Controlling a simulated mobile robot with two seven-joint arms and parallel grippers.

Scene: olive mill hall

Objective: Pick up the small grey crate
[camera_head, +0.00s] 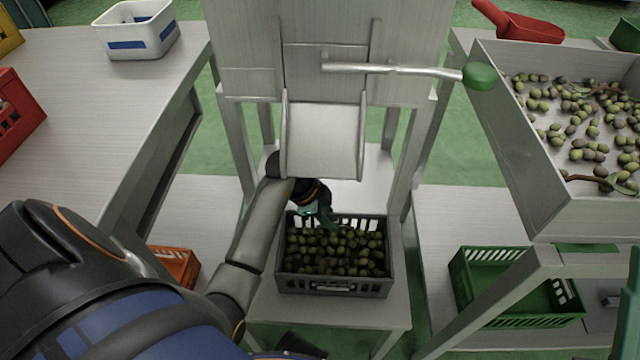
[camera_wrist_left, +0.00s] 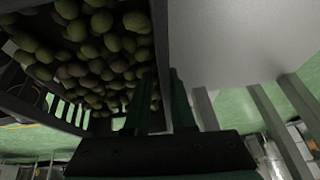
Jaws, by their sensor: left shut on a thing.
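The small grey crate (camera_head: 335,287) is full of green and dark olives and sits level on a low metal stand under a chute. It also shows in the left wrist view (camera_wrist_left: 159,35), with its olives on the left. My left gripper (camera_head: 322,219) reaches down at the crate's far wall, left of its middle. In the left wrist view the fingers (camera_wrist_left: 164,88) straddle the wall's rim and are shut on it. The arm and hand cover part of the rim. I cannot tell any gap under the crate.
The metal chute (camera_head: 325,140) hangs just behind the crate, between the stand's legs. A green crate (camera_head: 520,321) is on a low shelf at right, below an olive-filled tray (camera_head: 550,195). An orange crate (camera_head: 175,264) is at lower left. The stand's front edge (camera_head: 335,322) is clear.

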